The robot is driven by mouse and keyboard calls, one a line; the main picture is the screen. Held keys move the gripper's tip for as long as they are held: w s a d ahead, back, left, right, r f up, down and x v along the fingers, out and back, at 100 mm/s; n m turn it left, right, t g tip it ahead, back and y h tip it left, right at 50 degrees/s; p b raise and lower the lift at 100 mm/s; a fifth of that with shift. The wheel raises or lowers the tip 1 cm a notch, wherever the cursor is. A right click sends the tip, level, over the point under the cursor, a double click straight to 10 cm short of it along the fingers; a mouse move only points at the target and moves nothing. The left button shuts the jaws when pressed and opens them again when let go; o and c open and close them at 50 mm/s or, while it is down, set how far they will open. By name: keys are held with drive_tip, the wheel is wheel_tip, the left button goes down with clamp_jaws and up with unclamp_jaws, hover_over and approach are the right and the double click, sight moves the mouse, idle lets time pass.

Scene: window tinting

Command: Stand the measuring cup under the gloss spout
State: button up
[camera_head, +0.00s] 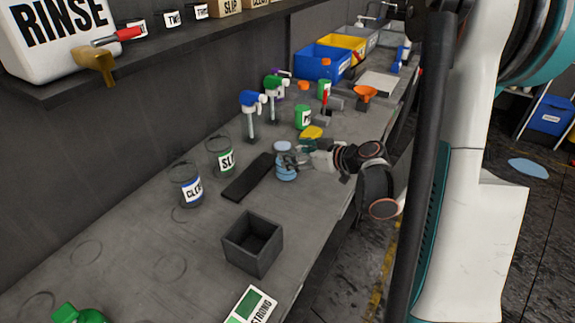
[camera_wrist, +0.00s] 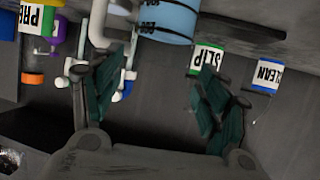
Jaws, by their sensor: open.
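A clear blue-tinted cup with dark markings and a pale handle, which looks like the measuring cup (camera_head: 286,172), stands on the bench in the head view. It also shows at the top of the wrist view (camera_wrist: 168,18), upside down and cut off by the frame. My gripper (camera_head: 300,161) is at the cup's right side in the head view. In the wrist view its two green-padded fingers (camera_wrist: 160,95) are spread wide with nothing between them. I cannot tell whether a finger touches the cup. No spout marked gloss is readable; a RINSE tank (camera_head: 62,48) has a brass tap (camera_head: 95,64).
A dark flat slab (camera_head: 248,178) lies left of the cup, beside the SLIP jar (camera_head: 220,158) and CLEAN jar (camera_head: 187,187). A dark open box (camera_head: 252,245) stands nearer. Pump bottles (camera_head: 252,115) stand behind. The near left bench is mostly clear.

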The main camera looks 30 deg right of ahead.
sight(287, 152)
drive_tip(key=b+x, duration=0.1)
drive_tip(key=x, duration=0.1)
drive_tip(key=b+x, duration=0.1)
drive_tip(key=x, duration=0.1)
drive_tip(key=shift+w+d+f, duration=0.1)
drive_tip(key=shift+f, duration=0.25)
drive_tip(key=shift+w, duration=0.35)
drive_tip(key=c, duration=1)
drive_tip(key=shift+o, duration=0.2)
